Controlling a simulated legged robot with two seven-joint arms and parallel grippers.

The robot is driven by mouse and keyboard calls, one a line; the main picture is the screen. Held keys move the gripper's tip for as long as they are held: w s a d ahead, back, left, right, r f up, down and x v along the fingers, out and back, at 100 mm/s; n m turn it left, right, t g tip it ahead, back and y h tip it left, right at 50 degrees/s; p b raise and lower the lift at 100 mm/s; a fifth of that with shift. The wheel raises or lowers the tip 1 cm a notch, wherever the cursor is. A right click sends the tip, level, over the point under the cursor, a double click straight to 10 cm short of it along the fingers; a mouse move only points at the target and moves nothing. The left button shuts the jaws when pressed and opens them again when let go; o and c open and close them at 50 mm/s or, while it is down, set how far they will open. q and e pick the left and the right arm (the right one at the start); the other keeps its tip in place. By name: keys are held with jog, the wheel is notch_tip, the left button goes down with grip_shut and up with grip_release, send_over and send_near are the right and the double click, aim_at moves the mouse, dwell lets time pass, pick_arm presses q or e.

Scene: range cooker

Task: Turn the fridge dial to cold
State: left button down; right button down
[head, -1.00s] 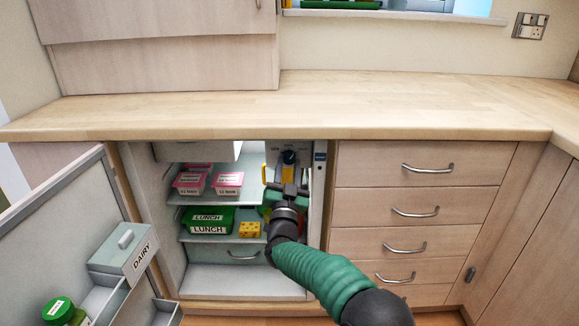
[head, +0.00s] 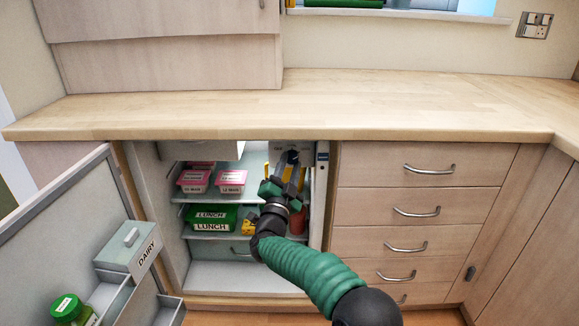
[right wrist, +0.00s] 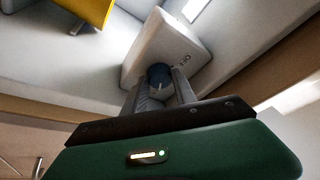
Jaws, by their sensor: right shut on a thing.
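The fridge dial is a small dark blue knob (right wrist: 160,76) on a pale grey control housing (right wrist: 150,45) in the right wrist view. In the head view the dial (head: 292,155) sits high inside the open fridge, partly covered by my gripper. My right gripper (right wrist: 161,88) has a finger on each side of the knob and is shut on it. In the head view my right gripper (head: 290,168) reaches up to the dial from below. My left gripper is not in view.
The fridge door (head: 60,225) stands open at left with a DAIRY box (head: 130,250) and a green-lidded jar (head: 68,309). Shelves hold pink-lidded tubs (head: 232,181) and a green LUNCH box (head: 211,218). The worktop (head: 300,105) overhangs the fridge; drawers (head: 420,190) stand at right.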

jog(key=c, duration=1)
grip_release()
jog(key=p+v, duration=0.5)
jog(key=v, duration=1.2)
jog(key=shift+w+f, duration=0.1)
jog(key=shift+f, duration=0.05)
